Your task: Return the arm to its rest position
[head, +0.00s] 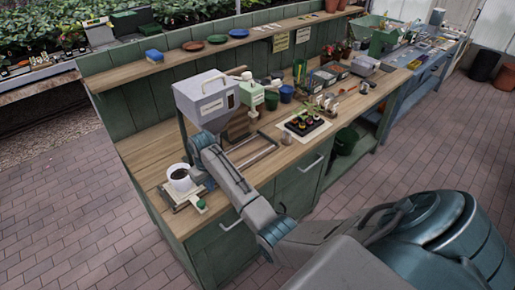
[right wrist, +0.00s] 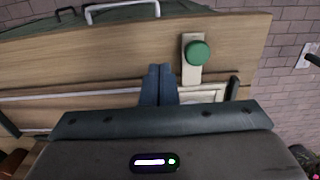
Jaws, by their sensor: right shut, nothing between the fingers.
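My right arm (head: 238,187) reaches in from the lower right over the near left end of the wooden bench (head: 148,150). Its gripper is beside a white pot of dark soil (head: 180,178) and below a grey hopper box (head: 207,97). In the right wrist view the two blue fingers (right wrist: 158,72) are together and empty. A green round knob (right wrist: 197,53) on a pale plate is just to their right, apart from them; it also shows in the head view (head: 201,204). My left gripper is not in view.
A tray of seedlings (head: 304,126), a green pot (head: 270,102) and a blue pot (head: 287,93) stand farther right on the bench. A shelf (head: 175,57) with saucers runs along the back. The brick floor (head: 62,210) left of the bench is clear.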

